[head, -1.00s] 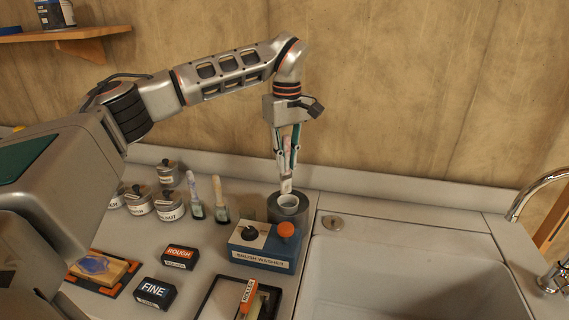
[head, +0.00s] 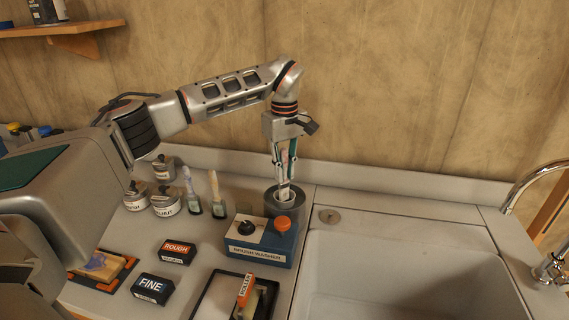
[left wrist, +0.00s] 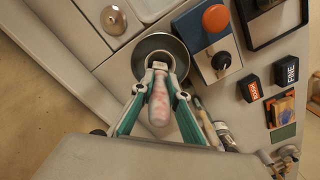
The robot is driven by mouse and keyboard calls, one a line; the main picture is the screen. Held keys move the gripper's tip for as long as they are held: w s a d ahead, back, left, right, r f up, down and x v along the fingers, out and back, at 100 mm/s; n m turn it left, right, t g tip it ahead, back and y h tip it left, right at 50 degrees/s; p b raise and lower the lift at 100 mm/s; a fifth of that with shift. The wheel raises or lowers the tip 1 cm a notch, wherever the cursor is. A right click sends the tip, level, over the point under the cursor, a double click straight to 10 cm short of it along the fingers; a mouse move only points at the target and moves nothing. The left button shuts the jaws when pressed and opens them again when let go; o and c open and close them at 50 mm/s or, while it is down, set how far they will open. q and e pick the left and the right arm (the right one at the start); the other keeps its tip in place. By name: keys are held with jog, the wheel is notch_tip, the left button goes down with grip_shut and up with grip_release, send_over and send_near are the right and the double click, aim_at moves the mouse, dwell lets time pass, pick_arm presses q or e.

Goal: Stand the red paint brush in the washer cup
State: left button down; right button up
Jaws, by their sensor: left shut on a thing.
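My left gripper (head: 285,160) is shut on the red paint brush, which it holds upright, handle up. In the left wrist view the brush's pale handle with red smears (left wrist: 159,105) lies between the two fingers. The brush's lower end reaches into the mouth of the washer cup (left wrist: 180,58), a grey round cup with a white inner ring. In the head view the cup (head: 271,202) stands behind the brush washer box. The bristles are hidden inside the cup, so I cannot tell whether they touch the bottom. My right gripper is not in view.
The blue brush washer box (head: 262,243) has a black knob and an orange button. Two other brushes (head: 214,195) and metal tins (head: 165,200) stand to the left. Sanding blocks (head: 153,288) and a roller tray (head: 210,300) lie in front. A sink (head: 400,270) is at right.

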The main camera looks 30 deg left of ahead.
aim_at(285, 182)
pick_arm(q)
jog(key=shift+f, duration=1.85)
jog(key=c, duration=1.9)
grip_release()
notch_tip(285, 182, up, 12)
jog(key=shift+r, duration=0.1)
jog(key=shift+s, duration=0.1)
